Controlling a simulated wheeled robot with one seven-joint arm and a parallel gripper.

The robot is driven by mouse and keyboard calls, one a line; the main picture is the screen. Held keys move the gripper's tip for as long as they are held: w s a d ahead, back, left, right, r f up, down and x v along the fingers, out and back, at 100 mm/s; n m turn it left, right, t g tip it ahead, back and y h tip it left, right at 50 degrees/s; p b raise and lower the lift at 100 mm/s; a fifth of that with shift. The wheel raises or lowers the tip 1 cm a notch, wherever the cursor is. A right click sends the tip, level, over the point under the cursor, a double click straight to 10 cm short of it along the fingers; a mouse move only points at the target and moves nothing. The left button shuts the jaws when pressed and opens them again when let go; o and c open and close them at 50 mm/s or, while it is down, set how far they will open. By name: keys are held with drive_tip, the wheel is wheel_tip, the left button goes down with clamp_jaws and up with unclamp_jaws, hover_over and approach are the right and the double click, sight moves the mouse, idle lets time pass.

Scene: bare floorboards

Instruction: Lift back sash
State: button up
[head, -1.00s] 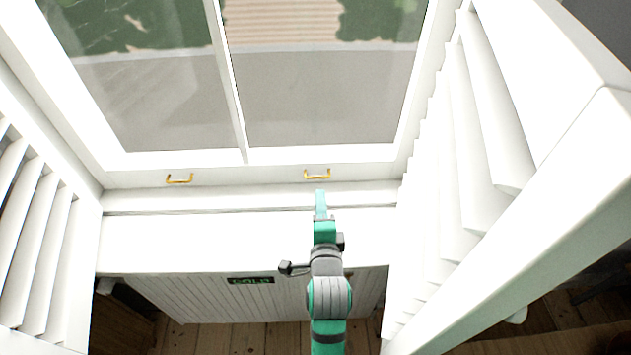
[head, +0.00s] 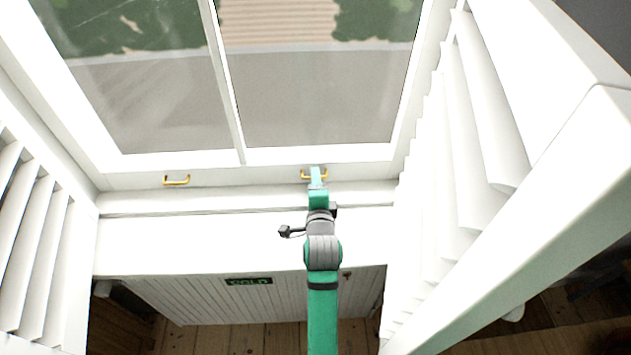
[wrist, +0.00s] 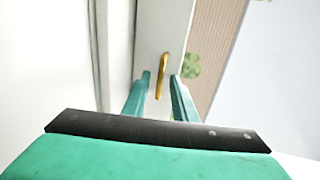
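The white window sash (head: 245,178) is down at the sill, with two brass pull handles on its bottom rail. The left handle (head: 176,180) is free. My gripper (head: 316,172) is at the right handle (head: 305,175) and covers its middle in the head view. In the wrist view, my two teal fingers (wrist: 160,76) are apart, one on each side of the brass handle (wrist: 164,67). The handle shows in the gap between the fingertips. I cannot tell how deep it sits between them, and no finger is seen pressing on it.
White louvred shutters stand open at the left (head: 40,235) and right (head: 480,120). The right one is close to my arm's side. A white sill (head: 200,240) lies below the sash, above a slatted panel with a "COLD" sign (head: 249,282).

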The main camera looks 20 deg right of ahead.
drive_tip(key=shift+c, duration=0.3)
clamp_jaws()
idle(1.1)
